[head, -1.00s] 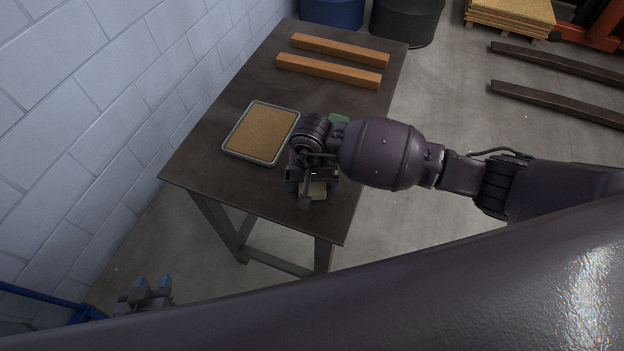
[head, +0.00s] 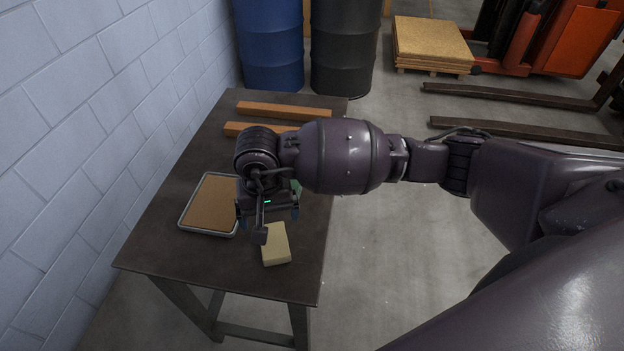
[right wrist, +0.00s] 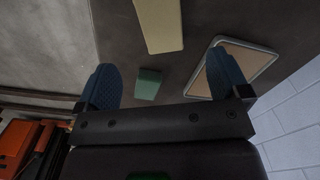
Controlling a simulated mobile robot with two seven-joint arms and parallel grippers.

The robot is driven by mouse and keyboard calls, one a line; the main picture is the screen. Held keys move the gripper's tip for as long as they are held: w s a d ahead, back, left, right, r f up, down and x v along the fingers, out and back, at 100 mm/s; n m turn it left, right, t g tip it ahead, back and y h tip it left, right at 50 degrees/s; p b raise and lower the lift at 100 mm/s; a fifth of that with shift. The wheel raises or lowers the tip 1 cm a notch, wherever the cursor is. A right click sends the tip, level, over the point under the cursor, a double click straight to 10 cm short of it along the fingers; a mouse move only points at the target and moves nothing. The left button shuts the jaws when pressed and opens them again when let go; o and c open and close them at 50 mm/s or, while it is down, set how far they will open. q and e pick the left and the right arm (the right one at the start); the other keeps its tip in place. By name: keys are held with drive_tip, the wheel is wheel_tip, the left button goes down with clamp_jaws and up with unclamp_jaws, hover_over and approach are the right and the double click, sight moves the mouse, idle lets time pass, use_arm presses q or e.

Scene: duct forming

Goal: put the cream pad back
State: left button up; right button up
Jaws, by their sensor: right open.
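The cream pad (head: 276,245) lies flat on the dark table near its front right part. In the right wrist view the cream pad (right wrist: 160,22) shows at the top, beyond the fingertips. My right gripper (head: 268,212) is over the table just behind the pad. In the right wrist view the right gripper (right wrist: 163,82) is open, its blue fingers apart with nothing held. A green block (right wrist: 147,84) lies on the table below, seen between the fingers; it is mostly hidden behind the gripper in the head view. My left gripper is out of view.
A tray (head: 181,224) with a tan surface lies left of my right gripper. Wooden bars (head: 284,111) lie at the table's far end. The table (head: 240,273) is bare at the front. A block wall stands left; drums (head: 268,45) stand behind.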

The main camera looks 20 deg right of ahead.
drive_tip(key=s+a+r+m+g+y, duration=0.35)
drive_tip(key=s+a+m+y, duration=0.55)
drive_tip(key=a+m+y, duration=0.5)
drive_tip(key=w+d+r+m+t+y, duration=0.3)
drive_tip(key=d+m+t+y, duration=0.3)
drive_tip(key=m+t, duration=0.65)
drive_tip(key=w+d+f+m+t+h, duration=0.1)
drive_tip(key=d+f+m+t+h, duration=0.4)
drive_tip(key=m, duration=0.7)
drive_tip(key=w+d+f+m+t+h, duration=0.15)
drive_tip(key=d+m+t+h, duration=0.4)
drive_tip(key=m, duration=0.75)
drive_tip(key=s+d+f+m+g+h, duration=0.8)
drive_tip(key=s+d+f+m, duration=0.4)
drive_tip(key=d+f+m, duration=0.3)
drive_tip(key=shift+s+d+f+m+h, duration=0.15)
drive_tip(key=shift+d+m+h, duration=0.1)
drive_tip(key=shift+m+h, duration=0.8)
